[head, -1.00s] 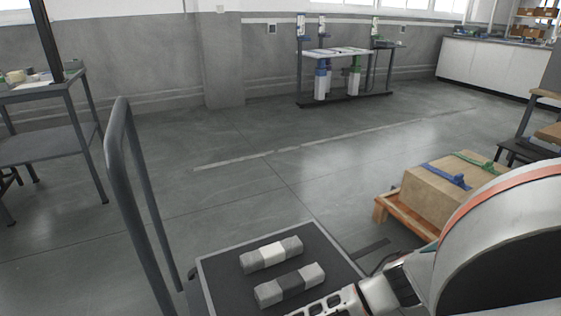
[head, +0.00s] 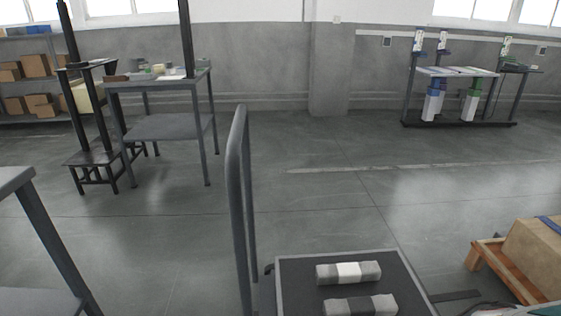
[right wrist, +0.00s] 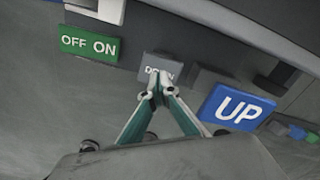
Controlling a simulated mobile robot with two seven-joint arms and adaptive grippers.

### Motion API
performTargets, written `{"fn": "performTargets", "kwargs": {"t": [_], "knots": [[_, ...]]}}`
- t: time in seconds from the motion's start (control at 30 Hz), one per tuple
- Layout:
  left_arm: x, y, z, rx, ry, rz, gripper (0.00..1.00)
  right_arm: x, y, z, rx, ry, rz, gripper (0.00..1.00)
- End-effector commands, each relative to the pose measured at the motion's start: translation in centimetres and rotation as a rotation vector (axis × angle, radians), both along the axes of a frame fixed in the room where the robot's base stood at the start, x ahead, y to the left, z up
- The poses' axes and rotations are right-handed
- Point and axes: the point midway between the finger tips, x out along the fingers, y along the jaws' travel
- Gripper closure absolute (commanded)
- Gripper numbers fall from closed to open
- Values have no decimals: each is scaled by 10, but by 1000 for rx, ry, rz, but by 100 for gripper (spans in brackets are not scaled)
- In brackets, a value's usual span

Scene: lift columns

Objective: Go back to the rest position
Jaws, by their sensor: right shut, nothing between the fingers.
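My right gripper (right wrist: 157,88) shows in the right wrist view, its teal fingers closed to a point with nothing between them. Its tips overlap the grey DOWN label (right wrist: 160,68) on a control panel; I cannot tell whether they touch it. A blue UP label (right wrist: 237,108) is to the right of the tips, and a green OFF ON label (right wrist: 89,44) is to the left. In the head view neither gripper shows. My left gripper is in no view.
A dark cart platform (head: 300,300) with a tall grey handle (head: 238,180) holds two banded grey blocks (head: 348,272). A carton (head: 540,255) sits on a wooden pallet (head: 490,262) at right. A grey table (head: 165,127) stands at left; the middle floor is open.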

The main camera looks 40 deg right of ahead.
Motion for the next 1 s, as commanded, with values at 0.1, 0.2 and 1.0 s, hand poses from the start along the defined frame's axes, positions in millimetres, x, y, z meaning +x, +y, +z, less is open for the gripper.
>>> {"fn": "performTargets", "kwargs": {"t": [0.1,0.2,1.0], "knots": [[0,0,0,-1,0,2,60,0,0,0,0,-1,0,100],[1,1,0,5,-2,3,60,1,4,3,8,-7,-12,100],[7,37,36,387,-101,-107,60,-24,192,249,774,-186,-1315,100]]}}
